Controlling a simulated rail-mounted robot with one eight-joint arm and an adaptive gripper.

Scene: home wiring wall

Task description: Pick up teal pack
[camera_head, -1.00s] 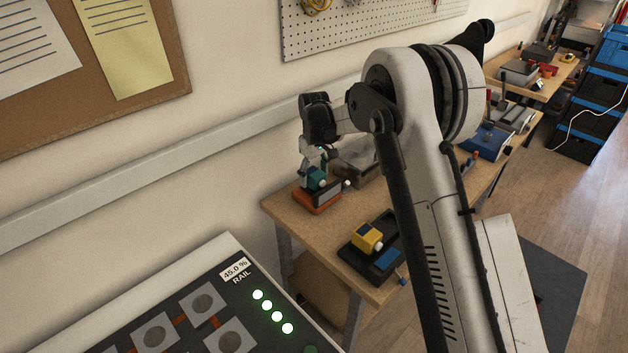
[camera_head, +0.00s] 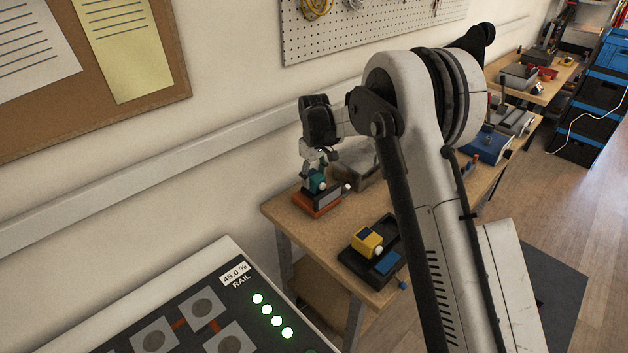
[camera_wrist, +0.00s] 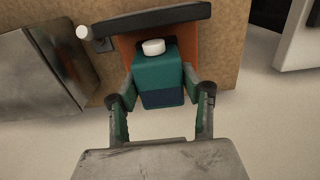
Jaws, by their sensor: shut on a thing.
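The teal pack (camera_head: 317,182) is a small block with a white round knob and a dark blue lower panel, seen close up in the wrist view (camera_wrist: 159,78). It is at the orange and dark stand (camera_head: 316,202) at the near left end of the workbench. My gripper (camera_head: 312,178) points down over it. In the wrist view my gripper's two fingers (camera_wrist: 159,92) press on both sides of the pack. I cannot tell whether the pack touches the stand beneath it.
A yellow pack (camera_head: 368,241) sits on a black stand (camera_head: 359,262) nearer on the same workbench (camera_head: 290,215). A grey metal box (camera_wrist: 40,75) is close beside the stand. The wall is close behind the gripper. A panel with lit green lamps (camera_head: 215,310) is in front.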

